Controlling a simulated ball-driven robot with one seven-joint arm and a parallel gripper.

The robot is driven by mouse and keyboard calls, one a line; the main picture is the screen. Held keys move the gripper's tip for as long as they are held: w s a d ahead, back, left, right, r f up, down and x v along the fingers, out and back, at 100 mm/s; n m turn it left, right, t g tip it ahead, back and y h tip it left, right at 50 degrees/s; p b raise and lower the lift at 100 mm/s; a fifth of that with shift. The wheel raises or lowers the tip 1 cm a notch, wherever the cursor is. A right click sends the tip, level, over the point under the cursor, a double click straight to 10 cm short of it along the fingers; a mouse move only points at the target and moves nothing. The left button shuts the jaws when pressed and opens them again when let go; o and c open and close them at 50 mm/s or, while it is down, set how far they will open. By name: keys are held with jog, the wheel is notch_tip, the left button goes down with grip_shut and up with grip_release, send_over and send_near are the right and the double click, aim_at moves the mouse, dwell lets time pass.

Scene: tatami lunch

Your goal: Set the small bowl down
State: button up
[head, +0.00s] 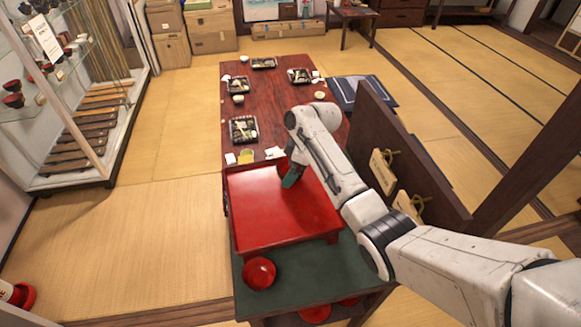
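A small red bowl (259,273) sits upright on the dark green top (300,278), in front of the red tray (272,235). My gripper (289,180) is over the far right part of the tray, pointing down, well away from that bowl. Its dark fingers are seen from the side, and the gap between them is hidden. A dark reddish patch shows beside the fingers; I cannot tell whether it is a held bowl or shadow. The tray's visible floor is otherwise bare.
A long wooden table (270,98) beyond the tray carries several dark meal trays (244,130) and small cups. A dark wooden panel (400,160) stands close right of my arm. A glass display shelf (60,100) is at left. Tatami between shelf and table is clear.

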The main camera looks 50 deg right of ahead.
jog(key=shift+f, duration=0.2)
jog(key=o, duration=0.7)
jog(key=v, duration=1.2)
jog(key=shift+r+b, duration=0.2)
jog(key=shift+b, duration=0.2)
